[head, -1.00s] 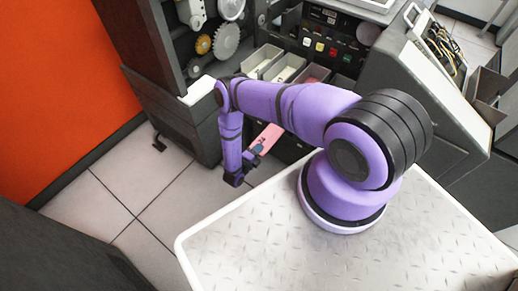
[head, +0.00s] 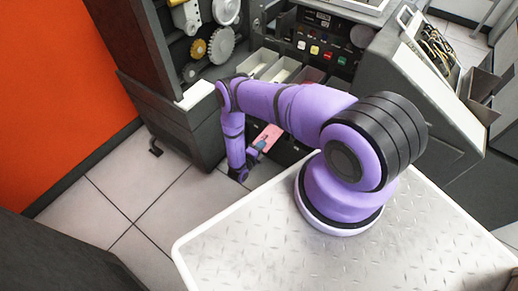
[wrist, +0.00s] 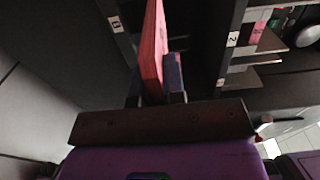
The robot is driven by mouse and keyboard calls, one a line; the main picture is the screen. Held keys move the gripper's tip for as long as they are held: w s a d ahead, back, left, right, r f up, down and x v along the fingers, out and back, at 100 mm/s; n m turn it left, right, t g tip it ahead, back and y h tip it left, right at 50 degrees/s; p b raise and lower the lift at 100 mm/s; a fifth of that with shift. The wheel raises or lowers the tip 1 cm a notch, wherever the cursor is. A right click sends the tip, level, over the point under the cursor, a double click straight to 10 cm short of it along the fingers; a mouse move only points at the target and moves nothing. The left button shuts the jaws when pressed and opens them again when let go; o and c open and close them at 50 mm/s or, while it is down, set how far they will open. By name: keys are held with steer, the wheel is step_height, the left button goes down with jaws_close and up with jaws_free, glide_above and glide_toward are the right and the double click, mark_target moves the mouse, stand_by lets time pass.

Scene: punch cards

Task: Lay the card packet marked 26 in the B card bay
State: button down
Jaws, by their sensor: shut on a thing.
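A pink card packet (head: 268,136) is held at the end of my arm, in front of the machine's lower front. It fills the middle of the wrist view (wrist: 153,48) edge-on, standing up between the fingers. My gripper (wrist: 160,92) is shut on it; in the head view the gripper (head: 254,154) is small and partly hidden by my arm. The mark on the packet cannot be read. Light open-topped card bays (head: 284,69) sit in a row behind my forearm. In the wrist view, small white labels show at left (wrist: 116,24) and right (wrist: 232,39); their letters are unclear.
A panel with coloured buttons (head: 315,50) is above the bays, and gears (head: 221,45) are to their left. A dark cabinet (head: 187,128) stands left of my arm. Tiled floor (head: 120,180) is clear at left. A grey sloped console (head: 430,95) is at right.

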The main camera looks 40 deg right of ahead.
mark_target(269, 136)
steer(key=shift+x, duration=8.5)
steer(key=shift+f, duration=0.1)
steer(key=c, duration=1.1)
jaws_free()
steer(key=v, duration=1)
steer(key=shift+s+a, duration=0.15)
steer(key=shift+a, duration=0.2)
